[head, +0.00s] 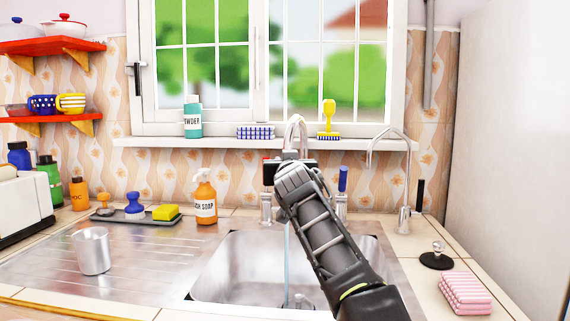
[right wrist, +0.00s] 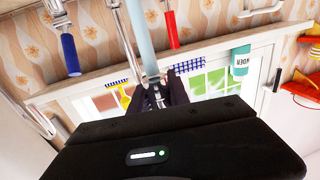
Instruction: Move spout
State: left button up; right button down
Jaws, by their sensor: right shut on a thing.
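The chrome spout (head: 296,128) rises in an arch behind the sink (head: 215,270), below the window. My right gripper (head: 288,163) is at the spout, its fingers mostly hidden behind my own arm. In the right wrist view the two dark fingers (right wrist: 163,88) are closed around the metal spout (right wrist: 157,98). A pale blue stream of water (head: 286,255) falls from the spout into the sink; it also shows in the right wrist view (right wrist: 140,35). The blue tap handle (head: 343,178) is right of the gripper and the red handle (right wrist: 172,30) is on the other side. My left gripper is out of view.
An orange soap bottle (head: 205,197) and a tray with a yellow sponge (head: 166,212) stand left of the sink. A metal cup (head: 91,250) is on the drainboard. A second thin tap (head: 404,180), a black plug (head: 437,259) and a pink cloth (head: 465,293) are at the right.

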jog(key=shift+d+r, duration=0.2)
jog(key=shift+d, duration=0.1)
jog(key=c, duration=1.7)
grip_release()
jog(key=shift+o, duration=0.8)
jog(key=shift+w+f, duration=0.1)
jog(key=shift+f, duration=0.05)
jog(key=shift+a+f, duration=0.1)
jog(key=s+b, duration=0.6)
jog(key=s, duration=0.1)
jog(key=shift+s, duration=0.4)
jog(key=shift+c, duration=0.5)
